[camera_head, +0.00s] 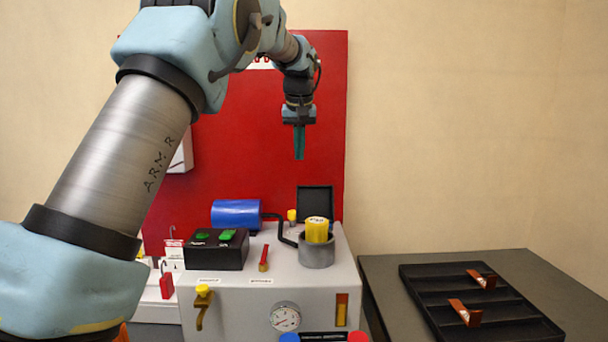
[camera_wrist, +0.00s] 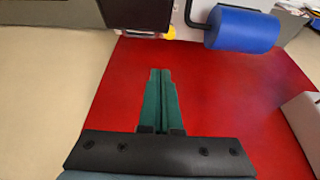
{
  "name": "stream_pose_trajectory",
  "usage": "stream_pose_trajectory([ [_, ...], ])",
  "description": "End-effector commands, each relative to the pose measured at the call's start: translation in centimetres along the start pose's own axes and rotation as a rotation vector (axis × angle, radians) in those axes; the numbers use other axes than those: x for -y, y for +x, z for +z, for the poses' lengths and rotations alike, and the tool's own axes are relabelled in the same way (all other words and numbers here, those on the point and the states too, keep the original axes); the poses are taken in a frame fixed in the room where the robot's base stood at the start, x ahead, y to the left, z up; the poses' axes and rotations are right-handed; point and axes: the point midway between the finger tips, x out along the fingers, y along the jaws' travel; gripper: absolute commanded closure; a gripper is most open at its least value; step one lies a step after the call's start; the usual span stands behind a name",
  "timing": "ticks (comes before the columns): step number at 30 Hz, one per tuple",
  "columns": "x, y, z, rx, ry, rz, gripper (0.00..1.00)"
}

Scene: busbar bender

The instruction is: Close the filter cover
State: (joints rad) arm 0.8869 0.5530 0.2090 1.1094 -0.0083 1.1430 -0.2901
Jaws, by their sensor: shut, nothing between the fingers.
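The filter cover (camera_head: 315,203) appears to be the black square lid standing upright, open, at the back of the grey machine. In front of it, a yellow filter (camera_head: 317,229) sits in a round grey cup (camera_head: 317,254), its top exposed. My gripper (camera_head: 299,157) points down above and slightly left of the cover, apart from it. Its green fingers are shut with nothing between them. In the wrist view the fingers (camera_wrist: 160,72) show against the red panel, and the dark cover (camera_wrist: 136,14) is at the top edge, partly cut off.
A blue cylinder (camera_head: 237,213) and a black box with green buttons (camera_head: 216,248) stand left of the cup. A black bent pipe (camera_head: 280,229) runs beside it. The red panel (camera_head: 250,140) rises behind. A black tray (camera_head: 480,305) lies on the right table. Space above the cup is clear.

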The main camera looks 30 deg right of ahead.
Motion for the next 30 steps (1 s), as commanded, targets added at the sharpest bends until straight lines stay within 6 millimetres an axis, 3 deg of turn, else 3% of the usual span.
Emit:
stream_pose_trajectory([
  [8,0.0,2.7,0.0,0.003,0.001,-0.002,1.0],
  [19,0.1,10.2,0.0,0.004,0.0,-0.002,1.0],
  [21,-0.1,8.8,0.9,0.0,0.002,0.001,1.0],
  [30,-0.1,7.5,3.0,0.0,0.0,0.0,1.0],
])
